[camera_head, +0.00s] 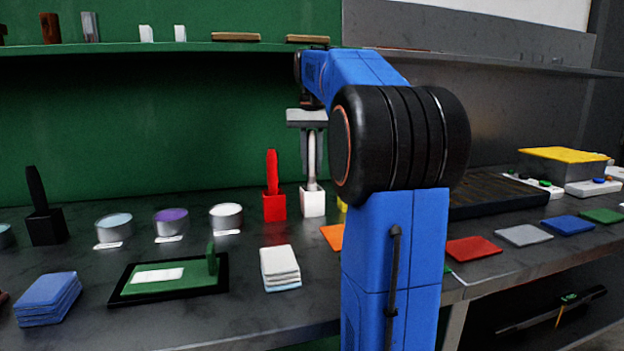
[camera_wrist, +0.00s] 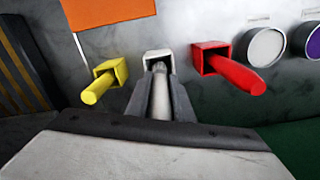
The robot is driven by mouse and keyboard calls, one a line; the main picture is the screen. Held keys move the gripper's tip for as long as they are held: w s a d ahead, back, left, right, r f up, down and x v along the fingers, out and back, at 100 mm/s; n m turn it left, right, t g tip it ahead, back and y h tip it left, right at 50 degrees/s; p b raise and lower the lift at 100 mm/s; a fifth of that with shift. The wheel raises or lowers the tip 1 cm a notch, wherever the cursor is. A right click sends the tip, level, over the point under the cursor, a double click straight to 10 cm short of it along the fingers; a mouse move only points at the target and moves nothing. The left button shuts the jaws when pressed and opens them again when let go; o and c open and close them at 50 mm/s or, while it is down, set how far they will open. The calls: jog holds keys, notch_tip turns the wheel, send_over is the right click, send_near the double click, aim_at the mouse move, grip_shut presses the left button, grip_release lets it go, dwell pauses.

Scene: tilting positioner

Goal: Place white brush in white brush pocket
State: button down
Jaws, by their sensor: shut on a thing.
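The white brush (camera_head: 311,160) stands upright, its lower end at the white brush pocket (camera_head: 313,203), a small white square box on the bench. In the wrist view the white brush (camera_wrist: 161,95) runs into the mouth of the white pocket (camera_wrist: 158,56). How deep it sits is hard to tell. My gripper (camera_head: 313,150) is above the pocket, with its fingers shut on the brush handle; in the wrist view the fingers (camera_wrist: 161,105) lie on both sides of it.
A red brush (camera_head: 271,170) in a red pocket (camera_head: 274,206) stands close on the left. A yellow brush (camera_wrist: 97,88) in a yellow pocket (camera_wrist: 114,69) stands on the other side. Round tins (camera_head: 226,217) and an orange cloth (camera_wrist: 105,11) lie nearby. A shelf (camera_head: 180,48) runs above.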

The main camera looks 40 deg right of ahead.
aim_at(312, 184)
jog(key=shift+f, duration=1.9)
jog(key=shift+f, duration=0.65)
jog(key=c, duration=1.6)
grip_release()
jog(key=shift+f, duration=0.1)
jog(key=shift+o, duration=0.2)
jog(key=r, duration=1.7)
jog(key=shift+w+a+r, duration=0.15)
jog(key=shift+w+a, duration=0.05)
jog(key=shift+w, duration=0.05)
jog(key=shift+r, duration=0.55)
